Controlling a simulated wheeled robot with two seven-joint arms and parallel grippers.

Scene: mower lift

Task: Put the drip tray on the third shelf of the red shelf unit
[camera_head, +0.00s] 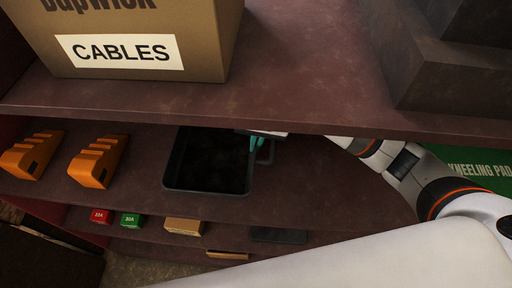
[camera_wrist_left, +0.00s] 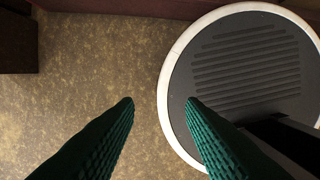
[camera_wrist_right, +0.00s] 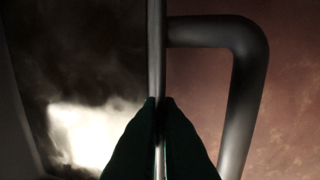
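The drip tray (camera_head: 208,183) is a dark rectangular tray with a loop handle at its right end. In the head view it rests on, or just above, a shelf of the dark red shelf unit (camera_head: 310,185), below the board that bears the cables box; I cannot tell whether it touches. My right gripper (camera_head: 256,141) is at the tray's right side. In the right wrist view its fingers (camera_wrist_right: 161,105) are closed on the tray's rim, beside the handle (camera_wrist_right: 245,90). My left gripper (camera_wrist_left: 163,103) is open and empty, above the floor and a round base.
A cardboard box marked CABLES (camera_head: 125,45) stands on the board above. Two orange objects (camera_head: 97,160) sit left of the tray. Small boxes (camera_head: 183,226) lie on a lower shelf. A green kneeling pad (camera_head: 475,167) is at the right. Shelf room right of the tray is partly clear.

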